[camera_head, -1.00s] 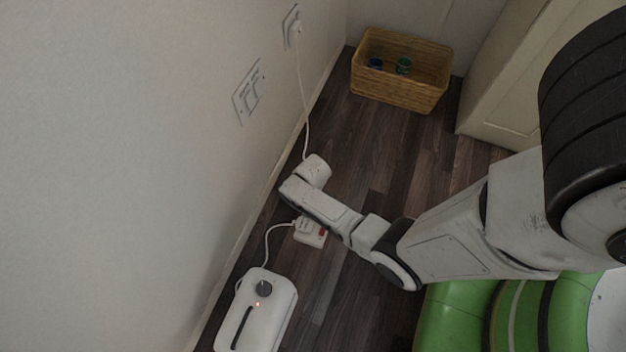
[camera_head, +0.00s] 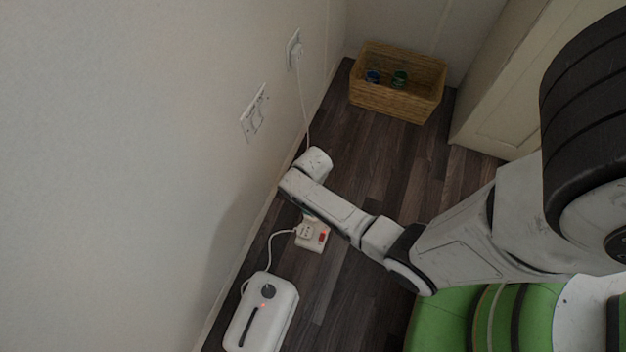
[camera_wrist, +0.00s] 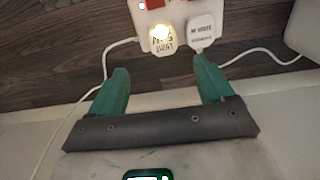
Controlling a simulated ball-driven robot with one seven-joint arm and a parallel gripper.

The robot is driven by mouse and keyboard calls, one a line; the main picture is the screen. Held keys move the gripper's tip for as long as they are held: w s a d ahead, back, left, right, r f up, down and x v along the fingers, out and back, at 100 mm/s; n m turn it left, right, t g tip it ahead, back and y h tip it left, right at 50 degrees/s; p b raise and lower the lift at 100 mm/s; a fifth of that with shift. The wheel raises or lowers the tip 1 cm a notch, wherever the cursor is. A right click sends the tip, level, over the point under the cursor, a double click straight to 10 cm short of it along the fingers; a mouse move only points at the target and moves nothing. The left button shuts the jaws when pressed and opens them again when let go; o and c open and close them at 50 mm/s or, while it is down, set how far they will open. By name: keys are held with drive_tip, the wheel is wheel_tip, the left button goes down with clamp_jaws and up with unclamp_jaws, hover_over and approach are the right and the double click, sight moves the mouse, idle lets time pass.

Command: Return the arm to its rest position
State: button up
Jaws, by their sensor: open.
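My arm (camera_head: 455,250) reaches from the right across the floor towards the left wall, its forearm (camera_head: 330,212) low and stretched out. In the wrist view my gripper (camera_wrist: 160,68) has two green fingers spread apart with nothing between them. Beyond the fingertips is a white power strip (camera_wrist: 180,10) with two plugs, a left plug (camera_wrist: 162,40) with a bright spot on it and a right plug (camera_wrist: 201,30). In the head view the gripper is mostly hidden behind the forearm, just above the power strip (camera_head: 319,238).
A white appliance (camera_head: 278,322) with a red light stands on the floor at the lower left, its cord running to the strip. Another cord rises to a wall socket (camera_head: 294,50). A wicker basket (camera_head: 400,103) and a cabinet (camera_head: 500,105) stand behind. The middle floor is clear.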

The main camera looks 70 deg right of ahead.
idle(0.4)
drive_tip(key=s+a+r, duration=0.2)
drive_tip(key=a+r, duration=0.1)
drive_tip(key=r, duration=0.5)
drive_tip(key=s+a+r+t+p, duration=0.1)
drive_tip(key=s+a+r, duration=0.25)
drive_tip(key=r, duration=0.45)
drive_tip(key=s+a+r, duration=0.2)
drive_tip(key=a+r, duration=0.1)
drive_tip(key=r, duration=0.5)
wheel_tip(320, 180, up, 32)
drive_tip(key=p, duration=3.2)
drive_tip(key=shift+r+m+p, duration=0.2)
drive_tip(key=shift+m+p, duration=0.2)
